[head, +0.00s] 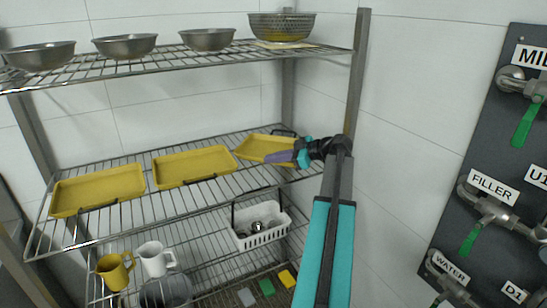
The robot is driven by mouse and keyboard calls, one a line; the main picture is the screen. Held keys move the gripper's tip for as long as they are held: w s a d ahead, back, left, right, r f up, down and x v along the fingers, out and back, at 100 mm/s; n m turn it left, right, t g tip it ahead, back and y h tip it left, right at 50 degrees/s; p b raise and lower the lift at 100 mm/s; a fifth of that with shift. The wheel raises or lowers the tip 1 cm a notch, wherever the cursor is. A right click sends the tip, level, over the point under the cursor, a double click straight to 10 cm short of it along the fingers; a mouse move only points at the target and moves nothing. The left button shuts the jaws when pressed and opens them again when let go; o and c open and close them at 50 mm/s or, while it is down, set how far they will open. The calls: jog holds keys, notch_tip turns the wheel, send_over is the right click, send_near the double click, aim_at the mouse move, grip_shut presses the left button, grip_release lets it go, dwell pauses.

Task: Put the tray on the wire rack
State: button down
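Three yellow trays with dark handles are at the middle level of the wire rack (225,200). The left tray (98,190) and the middle tray (194,165) lie flat on the wires. The right tray (262,147) is smaller in view and sits toward the back right, near the post; a dark handle shows at its far edge. My gripper (276,157) is at the right tray's near right edge, its purple finger overlapping the rim. Its fingers are seen edge-on, so I cannot tell whether they grip the tray. Whether this tray rests fully on the wires is also unclear.
Metal bowls (125,45) and a colander (281,27) stand on the top shelf. Below are a white basket (260,228), a yellow mug (115,270) and a white mug (155,258). A rack post (357,75) stands close to my arm. A valve panel (480,170) is at right.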

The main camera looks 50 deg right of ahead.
jog(key=shift+f, duration=0.1)
jog(key=c, duration=2)
grip_release()
jog(key=b+v, duration=0.3)
jog(key=v, duration=0.9)
jog(key=shift+b, duration=0.3)
